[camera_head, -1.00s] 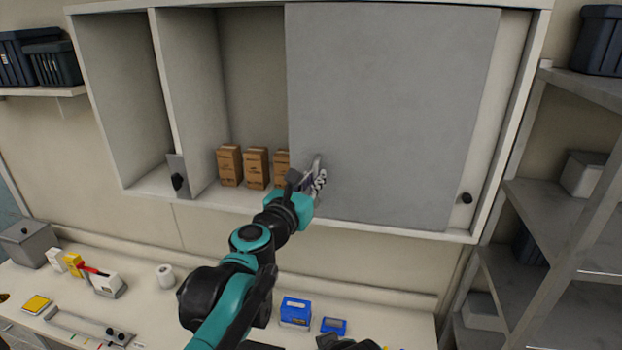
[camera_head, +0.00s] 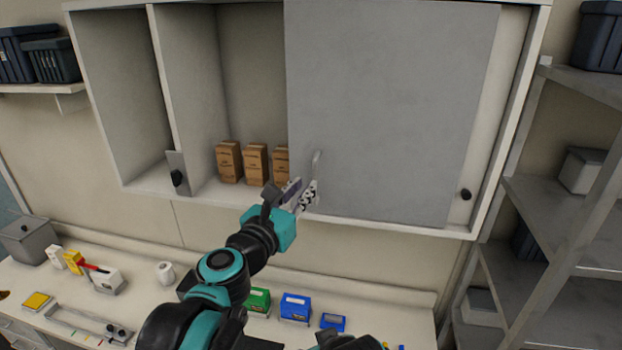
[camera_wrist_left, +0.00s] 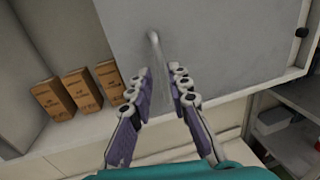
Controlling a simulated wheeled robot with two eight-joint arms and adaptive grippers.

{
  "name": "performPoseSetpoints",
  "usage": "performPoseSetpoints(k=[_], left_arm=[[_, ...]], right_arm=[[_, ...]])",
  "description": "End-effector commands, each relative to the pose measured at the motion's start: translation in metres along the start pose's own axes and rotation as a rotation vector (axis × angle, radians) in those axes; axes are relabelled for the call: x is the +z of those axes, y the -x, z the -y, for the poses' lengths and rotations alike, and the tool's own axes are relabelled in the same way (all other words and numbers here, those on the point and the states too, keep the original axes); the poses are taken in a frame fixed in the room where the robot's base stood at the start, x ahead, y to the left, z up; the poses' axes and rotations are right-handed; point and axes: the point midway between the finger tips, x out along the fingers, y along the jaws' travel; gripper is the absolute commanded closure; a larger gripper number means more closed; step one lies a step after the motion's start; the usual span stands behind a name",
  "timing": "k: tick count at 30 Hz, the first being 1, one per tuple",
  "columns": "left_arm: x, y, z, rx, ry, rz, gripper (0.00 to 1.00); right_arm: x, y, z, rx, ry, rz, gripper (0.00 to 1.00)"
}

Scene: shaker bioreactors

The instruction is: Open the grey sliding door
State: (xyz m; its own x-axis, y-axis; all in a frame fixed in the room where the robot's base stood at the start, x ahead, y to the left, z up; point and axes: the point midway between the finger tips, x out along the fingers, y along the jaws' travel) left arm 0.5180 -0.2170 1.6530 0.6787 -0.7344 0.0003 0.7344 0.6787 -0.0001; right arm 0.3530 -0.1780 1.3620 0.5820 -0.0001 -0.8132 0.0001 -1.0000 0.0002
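The grey sliding door (camera_head: 390,100) covers the right part of the wall cabinet, and its left compartments stand open. A pale upright handle (camera_head: 316,161) is near the door's lower left edge. My left gripper (camera_head: 305,190) is just below the handle in the head view. In the left wrist view its two fingers (camera_wrist_left: 163,76) are spread apart, with the handle (camera_wrist_left: 157,52) running up between and beyond their tips. The fingers appear clear of it. The door (camera_wrist_left: 220,40) fills the upper middle there.
Three brown boxes (camera_head: 256,164) stand on the cabinet floor left of the door, the right one partly behind it. A small plate with a black knob (camera_head: 177,178) is at the divider. The bench below holds blue and green boxes (camera_head: 295,308). Grey shelving (camera_head: 560,215) stands at right.

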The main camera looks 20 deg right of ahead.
Motion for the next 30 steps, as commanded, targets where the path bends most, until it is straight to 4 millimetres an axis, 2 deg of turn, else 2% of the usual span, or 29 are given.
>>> performPoseSetpoints(k=[3,9,25,28,30], left_arm=[[0.000,0.024,0.000,0.002,0.000,0.000,0.82],[0.000,0.046,0.000,0.001,0.000,0.000,0.82],[-0.001,0.050,0.000,0.000,-0.003,0.000,0.82],[-0.013,0.055,-0.003,0.000,-0.059,-0.009,0.82],[-0.036,0.064,-0.007,-0.005,-0.168,-0.026,0.82]], right_arm=[[0.000,0.000,0.000,0.000,0.000,0.000,0.60],[0.000,0.000,0.000,0.000,0.000,0.000,0.60],[0.000,0.000,0.000,0.000,0.000,0.000,0.60],[0.006,-0.008,0.000,0.000,0.000,0.000,0.60],[0.015,-0.021,0.000,0.000,0.000,0.000,0.60]])
